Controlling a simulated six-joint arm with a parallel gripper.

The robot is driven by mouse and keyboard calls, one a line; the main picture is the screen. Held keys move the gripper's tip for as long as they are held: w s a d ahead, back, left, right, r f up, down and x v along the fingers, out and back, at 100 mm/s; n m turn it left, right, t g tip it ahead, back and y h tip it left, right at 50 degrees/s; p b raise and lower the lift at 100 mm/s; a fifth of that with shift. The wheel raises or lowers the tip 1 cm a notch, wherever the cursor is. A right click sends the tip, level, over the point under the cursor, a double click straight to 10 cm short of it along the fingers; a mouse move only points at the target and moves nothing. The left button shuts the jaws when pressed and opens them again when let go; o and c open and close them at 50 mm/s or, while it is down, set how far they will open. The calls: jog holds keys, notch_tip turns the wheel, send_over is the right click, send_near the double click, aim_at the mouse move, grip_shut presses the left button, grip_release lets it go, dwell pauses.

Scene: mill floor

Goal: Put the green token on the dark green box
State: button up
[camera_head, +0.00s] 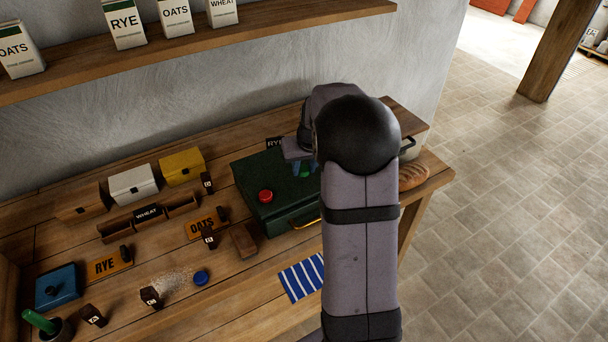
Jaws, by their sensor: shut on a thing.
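The dark green box (244,178) stands on the workbench, with a brass handle on its front. A red round token (265,196) lies on its lid toward the left. My gripper (304,169) is over the right part of the lid, pointing down, shut on the green token (305,173). My arm hides the right end of the box.
A striped cloth (302,277), a brown block (244,241) and a blue token (201,278) lie in front. White (133,184) and yellow (181,166) boxes stand left. A shelf (200,46) runs along the wall.

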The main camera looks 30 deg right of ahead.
aim_at(305, 175)
jog(key=shift+f+p, duration=0.5)
jog(key=shift+f, duration=1.35)
jog(key=shift+f, duration=0.15)
jog(key=shift+f, duration=0.1)
jog(key=o, duration=1)
jog(key=shift+r, duration=0.4)
jog(key=b+v, duration=0.2)
jog(key=v, duration=0.9)
jog(key=shift+s+r, duration=0.2)
jog(key=shift+r, duration=0.15)
